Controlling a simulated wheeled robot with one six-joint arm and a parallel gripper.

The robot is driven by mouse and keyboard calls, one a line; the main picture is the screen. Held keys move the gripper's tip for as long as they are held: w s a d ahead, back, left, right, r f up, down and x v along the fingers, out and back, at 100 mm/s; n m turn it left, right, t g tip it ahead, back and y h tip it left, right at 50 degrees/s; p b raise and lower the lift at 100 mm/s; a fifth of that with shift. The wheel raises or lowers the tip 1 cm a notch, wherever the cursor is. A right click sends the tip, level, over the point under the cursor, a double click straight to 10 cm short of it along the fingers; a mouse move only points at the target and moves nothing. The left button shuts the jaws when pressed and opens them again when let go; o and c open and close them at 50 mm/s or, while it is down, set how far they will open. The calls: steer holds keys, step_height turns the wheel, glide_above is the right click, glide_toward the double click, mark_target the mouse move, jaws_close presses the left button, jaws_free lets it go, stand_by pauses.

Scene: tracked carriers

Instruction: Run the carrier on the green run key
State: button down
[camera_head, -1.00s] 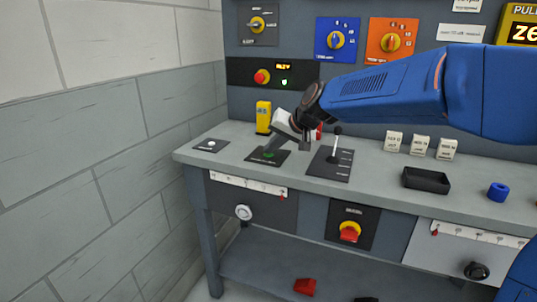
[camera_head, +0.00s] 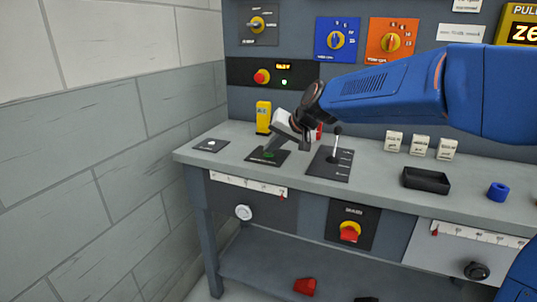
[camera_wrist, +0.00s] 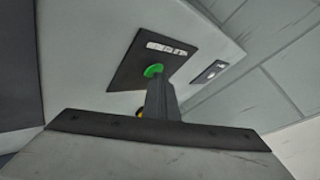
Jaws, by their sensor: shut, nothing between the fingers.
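The green run key (camera_head: 268,155) sits on a dark plate on the bench top, left of the lever. It also shows as a green disc in the wrist view (camera_wrist: 153,70). I cannot make out the carrier for certain; a white scale (camera_head: 240,184) with a red pointer is on the bench front below.
A yellow block (camera_head: 263,117) stands just behind the key. A small display with a lit green lamp (camera_head: 284,82) is on the back panel.

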mark_target(271, 156)
steer(key=shift+r, duration=0.9)
steer(key=shift+r, duration=0.1)
step_height(271, 156, up, 5)
steer(key=shift+f, duration=0.1)
stand_by(0.6)
stand_by(1.7)
